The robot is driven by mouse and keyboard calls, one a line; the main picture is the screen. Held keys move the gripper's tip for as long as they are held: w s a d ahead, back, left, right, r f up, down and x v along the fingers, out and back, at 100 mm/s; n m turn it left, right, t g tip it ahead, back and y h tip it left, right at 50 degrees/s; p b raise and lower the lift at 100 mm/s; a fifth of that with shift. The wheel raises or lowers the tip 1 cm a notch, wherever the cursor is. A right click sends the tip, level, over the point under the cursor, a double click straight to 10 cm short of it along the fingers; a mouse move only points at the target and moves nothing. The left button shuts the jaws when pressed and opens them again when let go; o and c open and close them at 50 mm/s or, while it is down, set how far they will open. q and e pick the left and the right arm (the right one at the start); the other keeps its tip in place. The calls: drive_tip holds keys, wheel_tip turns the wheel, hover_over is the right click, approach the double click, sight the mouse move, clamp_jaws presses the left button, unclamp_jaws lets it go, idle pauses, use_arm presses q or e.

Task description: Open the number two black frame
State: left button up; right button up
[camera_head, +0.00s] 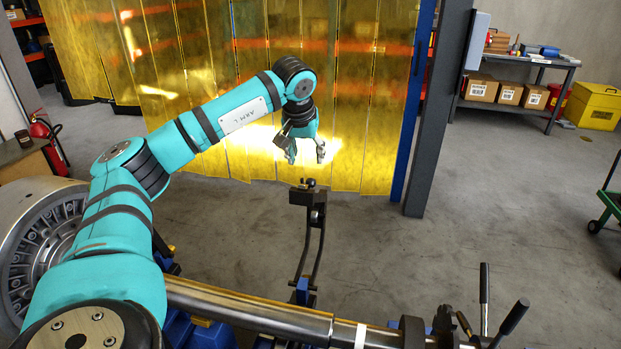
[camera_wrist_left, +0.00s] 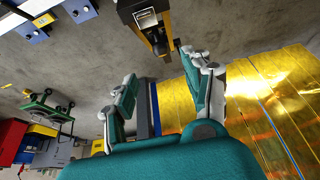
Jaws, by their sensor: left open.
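A black frame (camera_head: 318,222) with a curved arm and a small knob on top rises behind the steel shaft (camera_head: 255,308). I cannot read a number on it. My left gripper (camera_head: 306,158) is open and empty, fingers pointing down, a little above the frame's top and apart from it. In the left wrist view, the end of a dark frame part (camera_wrist_left: 148,18) shows just beyond the open left gripper (camera_wrist_left: 160,68). More black parts with lever handles (camera_head: 484,290) sit at the shaft's right end. My right gripper is not in view.
Yellow strip curtains (camera_head: 350,100) and a dark grey post (camera_head: 440,110) stand behind the gripper. A large round metal housing (camera_head: 35,245) is at the left. A shelf table with boxes (camera_head: 530,60) and a yellow bin (camera_head: 597,105) stand back right. The floor between is clear.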

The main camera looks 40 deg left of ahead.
sight(310, 180)
use_arm(q)
drive_tip(key=x, duration=1)
drive_tip(key=shift+p, duration=0.4)
drive_tip(key=shift+w+a+f, duration=0.15)
drive_tip(key=shift+w+f, duration=0.1)
drive_tip(key=shift+f, duration=0.3)
drive_tip(key=c, duration=1)
clamp_jaws()
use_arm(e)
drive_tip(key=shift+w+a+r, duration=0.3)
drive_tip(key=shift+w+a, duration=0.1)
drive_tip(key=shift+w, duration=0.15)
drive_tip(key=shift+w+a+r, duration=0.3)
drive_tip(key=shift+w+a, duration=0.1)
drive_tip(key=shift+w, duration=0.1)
